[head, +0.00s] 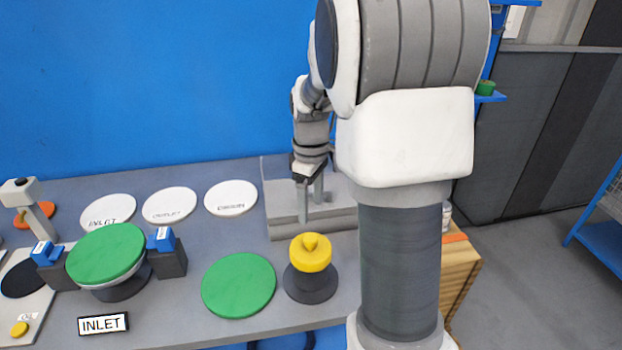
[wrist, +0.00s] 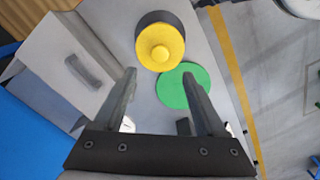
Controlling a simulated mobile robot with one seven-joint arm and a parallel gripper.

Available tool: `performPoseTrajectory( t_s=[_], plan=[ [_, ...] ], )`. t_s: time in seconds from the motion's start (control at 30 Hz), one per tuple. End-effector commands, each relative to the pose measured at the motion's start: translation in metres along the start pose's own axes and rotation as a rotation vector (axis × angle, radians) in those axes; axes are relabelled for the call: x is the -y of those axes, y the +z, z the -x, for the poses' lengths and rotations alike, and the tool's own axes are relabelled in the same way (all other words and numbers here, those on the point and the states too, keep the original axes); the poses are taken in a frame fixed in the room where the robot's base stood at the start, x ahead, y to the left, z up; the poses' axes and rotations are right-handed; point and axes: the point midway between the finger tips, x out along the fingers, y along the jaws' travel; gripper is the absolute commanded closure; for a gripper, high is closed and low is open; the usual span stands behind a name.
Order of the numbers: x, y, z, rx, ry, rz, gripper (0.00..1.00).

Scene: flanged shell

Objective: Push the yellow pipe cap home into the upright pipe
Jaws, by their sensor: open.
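The yellow pipe cap (head: 310,253) sits upright on top of a short dark pipe (head: 311,284) near the front of the bench. How deep it is seated I cannot tell. In the wrist view the cap (wrist: 160,47) is seen from above with its round knob, and it hides most of the dark pipe (wrist: 155,17).
A green disc (head: 239,285) lies left of the pipe. A green-topped flanged shell (head: 106,253) stands between two dark clamps with blue tops. White labelled discs (head: 231,198) lie along the back. A grey block (head: 283,215) stands behind the pipe. The front bench edge is close.

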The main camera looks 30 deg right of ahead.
Motion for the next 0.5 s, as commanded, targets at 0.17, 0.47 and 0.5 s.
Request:
performPoseTrajectory(
  t_s=[0.17, 0.47, 0.5],
  plan=[
    [0.0, 0.0, 0.038, -0.002, 0.003, 0.0, 0.26],
    [0.0, 0.0, 0.062, 0.001, 0.0, 0.0, 0.26],
    [0.0, 0.0, 0.062, 0.001, 0.0, 0.0, 0.26]
  ],
)
